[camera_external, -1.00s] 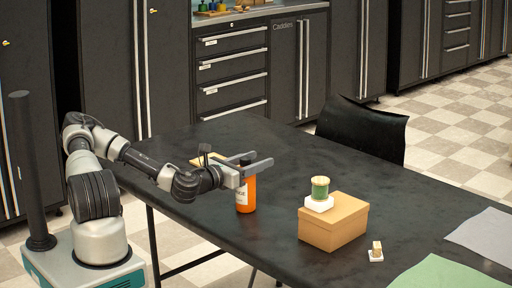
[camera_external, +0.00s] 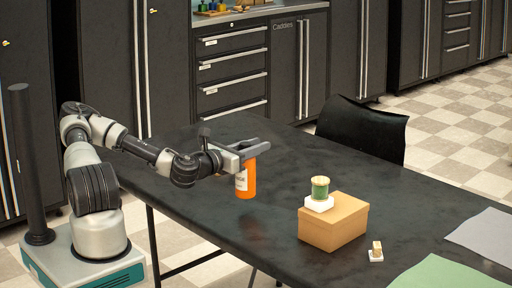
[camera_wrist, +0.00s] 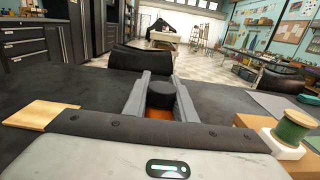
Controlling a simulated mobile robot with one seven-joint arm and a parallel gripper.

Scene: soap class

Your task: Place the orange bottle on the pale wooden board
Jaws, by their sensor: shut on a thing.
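The orange bottle (camera_external: 246,182) has a white label and a black cap (camera_wrist: 160,94). My gripper (camera_external: 254,150) is shut on it near the top and holds it upright, a little above the dark table. In the wrist view the cap stands between my two fingers, with a strip of orange below it. The pale wooden board (camera_wrist: 42,114) lies on the table at the left of the wrist view. In the external view my arm hides it.
A cardboard box (camera_external: 333,222) stands right of the bottle, bearing a white block and a green spool (camera_external: 320,188). A small wooden piece (camera_external: 376,251) on a white base is beside it. Green (camera_external: 450,274) and grey (camera_external: 487,236) sheets lie at the right. A black chair (camera_external: 362,128) stands behind.

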